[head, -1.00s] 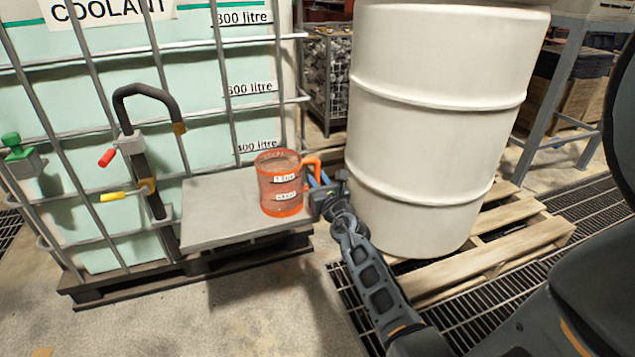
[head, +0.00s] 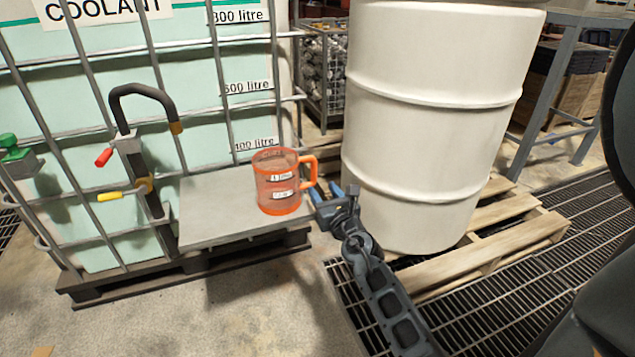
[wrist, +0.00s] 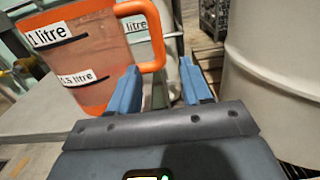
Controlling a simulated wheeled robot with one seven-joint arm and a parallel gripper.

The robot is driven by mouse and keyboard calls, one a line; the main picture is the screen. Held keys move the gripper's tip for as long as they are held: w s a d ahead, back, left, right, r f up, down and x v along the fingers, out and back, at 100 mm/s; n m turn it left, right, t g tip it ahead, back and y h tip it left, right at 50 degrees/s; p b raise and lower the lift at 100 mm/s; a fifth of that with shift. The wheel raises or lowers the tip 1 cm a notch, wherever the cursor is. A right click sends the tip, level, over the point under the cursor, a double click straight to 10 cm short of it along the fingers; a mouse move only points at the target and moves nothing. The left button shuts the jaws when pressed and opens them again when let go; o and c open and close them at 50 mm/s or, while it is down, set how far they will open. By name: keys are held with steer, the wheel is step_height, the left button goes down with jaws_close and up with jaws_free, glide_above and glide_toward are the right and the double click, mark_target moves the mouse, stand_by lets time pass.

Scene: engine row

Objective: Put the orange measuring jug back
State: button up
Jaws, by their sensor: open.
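The orange measuring jug (head: 279,183) stands upright on the grey shelf (head: 212,222) at the front of the coolant tank. Its handle points right, toward my gripper. My gripper (head: 328,192) is open and empty, just right of the handle and apart from it in the head view. In the wrist view the jug (wrist: 85,75) fills the upper left, with its 1 litre and 0.5 litre labels showing. Its handle (wrist: 155,40) is ahead of the blue fingers of my gripper (wrist: 160,90), nearer the left one.
The caged coolant tank (head: 60,130) stands behind the shelf, with a black-handled tap (head: 145,150) left of the jug. A large white drum (head: 430,130) on a wooden pallet (head: 490,265) stands close right of my gripper. Open floor (head: 220,320) lies in front.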

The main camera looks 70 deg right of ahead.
steer(key=s+a+m+t+y, duration=0.1)
steer(key=s+a+m+y, duration=0.15)
steer(key=a, duration=0.65)
steer(key=s+a+f+m+t+y, duration=0.1)
steer(key=s+a+m+y, duration=0.2)
steer(key=a, duration=0.7)
steer(key=s+a+m+t+y, duration=0.1)
steer(key=s+a+m+y, duration=0.1)
steer(key=a+m, duration=0.5)
steer(key=s+a+r+m+y, duration=0.6)
steer(key=s+a+r+m, duration=0.4)
steer(key=s+a+m, duration=0.3)
steer(key=shift+a, duration=1.2)
steer(key=shift+s+r+m, duration=0.1)
steer(key=shift+m, duration=0.15)
step_height(320, 180, up, 22)
steer(key=p, duration=2.2)
steer(key=shift+r+p, duration=0.25)
steer(key=shift+p, duration=0.05)
